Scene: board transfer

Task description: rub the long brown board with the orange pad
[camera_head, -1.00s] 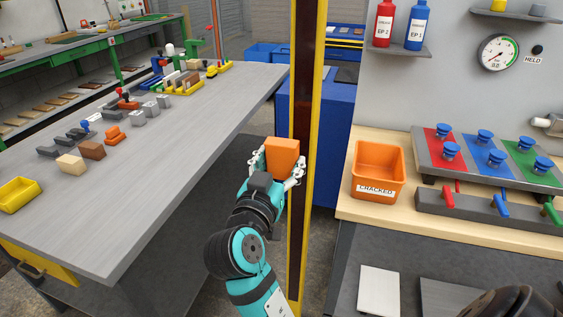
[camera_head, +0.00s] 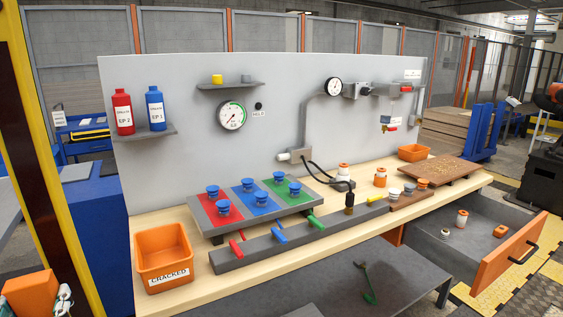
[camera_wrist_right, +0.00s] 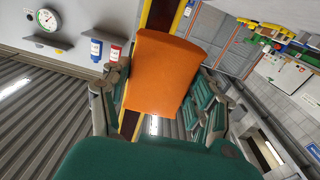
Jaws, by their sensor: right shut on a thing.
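The orange pad (camera_head: 28,290) is a thick block at the lower left of the head view. My right gripper (camera_head: 36,300) is shut on it, and only fingertips show there. In the right wrist view the pad (camera_wrist_right: 160,72) sits between the teal fingers (camera_wrist_right: 158,98). The long brown board (camera_head: 32,150) stands upright as a dark strip with yellow edges at the far left of the head view. In the right wrist view the board (camera_wrist_right: 158,16) passes behind the pad. I cannot tell whether pad and board touch. My left gripper is not in view.
A workbench holds an orange bin (camera_head: 163,262) marked CRACKED, a coloured knob panel (camera_head: 250,206) and a brown slab (camera_head: 440,169). An open drawer (camera_head: 508,258) juts out at the right. A blue cabinet (camera_head: 95,220) stands beside the upright board.

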